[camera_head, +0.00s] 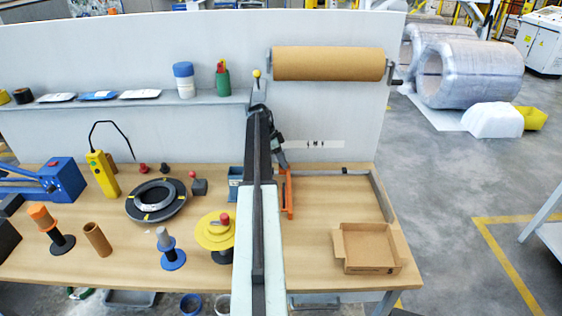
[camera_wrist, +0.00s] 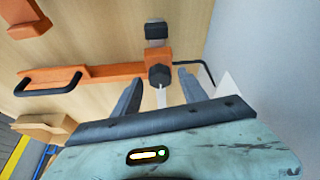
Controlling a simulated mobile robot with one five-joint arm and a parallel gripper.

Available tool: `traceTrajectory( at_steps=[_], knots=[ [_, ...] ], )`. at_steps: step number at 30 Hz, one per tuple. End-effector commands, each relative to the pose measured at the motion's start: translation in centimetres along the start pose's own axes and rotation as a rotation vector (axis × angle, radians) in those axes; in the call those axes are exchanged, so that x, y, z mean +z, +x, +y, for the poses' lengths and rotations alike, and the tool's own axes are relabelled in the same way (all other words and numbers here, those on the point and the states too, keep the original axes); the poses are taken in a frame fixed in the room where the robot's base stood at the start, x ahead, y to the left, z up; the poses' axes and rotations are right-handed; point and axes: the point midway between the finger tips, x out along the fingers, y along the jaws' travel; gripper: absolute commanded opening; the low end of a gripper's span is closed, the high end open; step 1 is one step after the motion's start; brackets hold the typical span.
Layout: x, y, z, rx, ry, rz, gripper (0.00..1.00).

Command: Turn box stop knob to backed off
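The orange box stop (camera_head: 289,195) stands on the bench right of my arm, partly hidden by it. In the wrist view the box stop (camera_wrist: 100,72) is a long orange bar with a black handle at its left. Its dark faceted knob (camera_wrist: 159,75) sits at the bar's right end, with a pale rod below it. My gripper (camera_wrist: 159,78) is open, one finger on each side of the knob in the picture, with gaps showing on both sides. Whether the knob lies between the fingertips or just beyond them, I cannot tell. In the head view my gripper (camera_head: 279,152) is small and dark.
An open cardboard box (camera_head: 368,248) lies on the bench at right. A brown paper roll (camera_head: 328,64) hangs on the back panel above. Left of my arm are a yellow spool (camera_head: 214,232) and a black coil (camera_head: 156,200). Bench between stop and box is clear.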

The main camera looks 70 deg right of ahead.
Motion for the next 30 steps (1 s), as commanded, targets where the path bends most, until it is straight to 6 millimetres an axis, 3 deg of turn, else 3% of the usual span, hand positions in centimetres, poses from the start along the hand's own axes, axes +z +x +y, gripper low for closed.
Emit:
traceTrajectory(
  at_steps=[1,5,17,30],
  knots=[
    [0.02,-0.02,0.0,0.0,0.0,0.0,0.35],
    [0.05,-0.03,0.01,0.0,0.0,0.0,0.0],
    [0.17,-0.05,0.29,-0.019,-0.057,0.0,0.0],
    [0.14,-0.02,0.63,-0.155,-0.382,0.011,0.0]
  ],
)
